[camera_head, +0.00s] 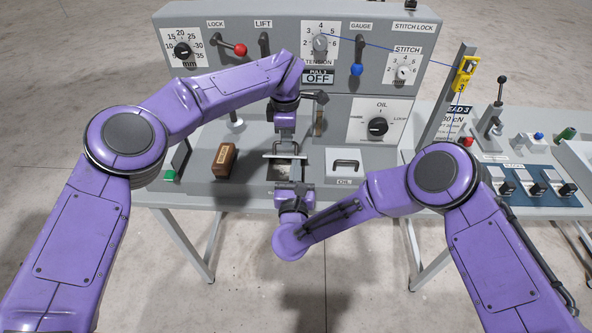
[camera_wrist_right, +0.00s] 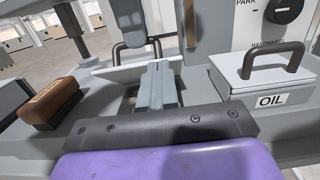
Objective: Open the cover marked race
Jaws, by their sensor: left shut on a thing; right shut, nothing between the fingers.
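A pale cover (camera_head: 269,156) with a dark handle is raised at a tilt over a recess (camera_head: 283,174) in the middle of the grey deck. In the right wrist view its pale plate (camera_wrist_right: 112,73) stands beyond my right fingers, with the handle (camera_wrist_right: 121,55) behind it. No race label is readable. My left gripper (camera_head: 285,146) comes down from above and is shut on that handle. My right gripper (camera_head: 294,168), its fingers closed and empty, reaches in from the front at the recess; it also shows in the right wrist view (camera_wrist_right: 157,70). I cannot tell whether it touches the cover.
A second cover marked OIL (camera_head: 345,164) lies closed to the right, its handle up. A brown wooden block (camera_head: 224,160) sits to the left. The panel with knobs and levers (camera_head: 290,20) rises behind. A side bench (camera_head: 520,205) with switches stands right.

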